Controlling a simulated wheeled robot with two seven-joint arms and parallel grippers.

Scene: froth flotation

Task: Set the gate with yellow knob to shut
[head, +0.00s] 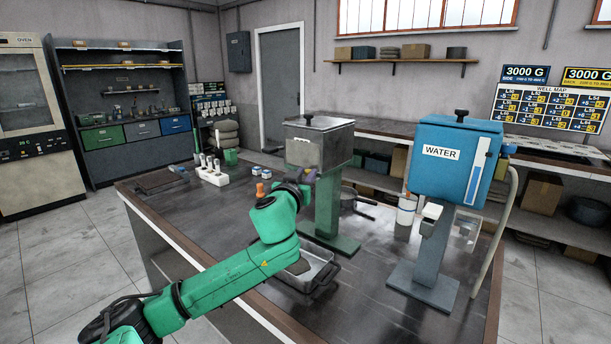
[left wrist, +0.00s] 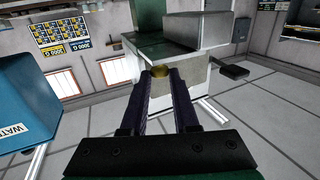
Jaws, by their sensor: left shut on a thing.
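The gate's yellow knob (left wrist: 160,71) shows in the left wrist view, between the tips of my left gripper's dark fingers. My left gripper (head: 307,177) is shut on it, close to the front of the grey lidded hopper (head: 318,149). The hopper stands on a green post and base (head: 328,240). In the head view the knob is hidden by my wrist and fingers, and I cannot tell how far the gate is open. The left wrist view is upside down, with the hopper (left wrist: 187,83) behind the fingertips. My right gripper is not in view.
A blue water tank (head: 452,170) on a grey stand is right of the hopper. A metal tray (head: 310,272) lies below my left forearm. A white rack (head: 212,175) and small jars (head: 261,172) stand at the left of the dark bench (head: 375,290).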

